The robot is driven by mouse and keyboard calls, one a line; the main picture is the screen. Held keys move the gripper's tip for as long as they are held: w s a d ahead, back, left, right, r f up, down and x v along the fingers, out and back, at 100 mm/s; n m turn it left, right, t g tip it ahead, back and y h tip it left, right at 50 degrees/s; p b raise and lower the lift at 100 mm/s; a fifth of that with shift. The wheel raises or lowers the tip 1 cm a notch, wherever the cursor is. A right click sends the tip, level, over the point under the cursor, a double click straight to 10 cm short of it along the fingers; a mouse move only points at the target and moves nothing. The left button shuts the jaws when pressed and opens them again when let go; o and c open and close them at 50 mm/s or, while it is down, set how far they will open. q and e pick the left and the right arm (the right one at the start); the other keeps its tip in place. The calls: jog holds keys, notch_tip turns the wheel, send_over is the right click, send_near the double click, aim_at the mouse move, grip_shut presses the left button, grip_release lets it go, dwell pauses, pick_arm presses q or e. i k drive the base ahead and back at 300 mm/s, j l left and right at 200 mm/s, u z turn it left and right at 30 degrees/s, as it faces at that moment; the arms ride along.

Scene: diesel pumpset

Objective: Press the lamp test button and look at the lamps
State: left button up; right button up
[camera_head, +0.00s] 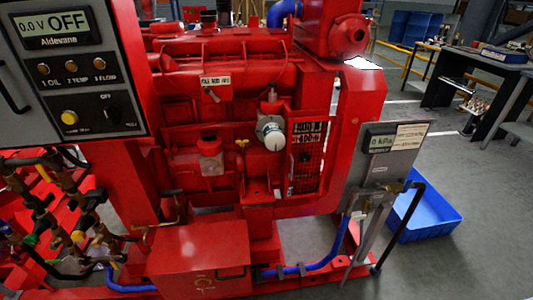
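The grey control panel (30,100) is at the upper left, cut off by the picture's edge. On it is a round yellow button (69,117), with a small label below it too blurred to read surely. Above the button is a row of three small amber lamps: the 1 OIL lamp (43,68), the 2 TEMP lamp (71,66) and the 3 FLOW lamp (99,64). None glows clearly. The panel's display (52,26) reads "0.0 V OFF". Nothing touches the button. Neither of my grippers is in view.
A black knob (113,115) marked OFF is right of the button. Brass-and-black pipework (75,225) stands below the panel. The red engine (220,120) fills the middle. A gauge panel (385,150) and blue bin (430,215) are at the right.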

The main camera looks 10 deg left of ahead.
aim_at(68, 118)
jog(key=u, duration=1.35)
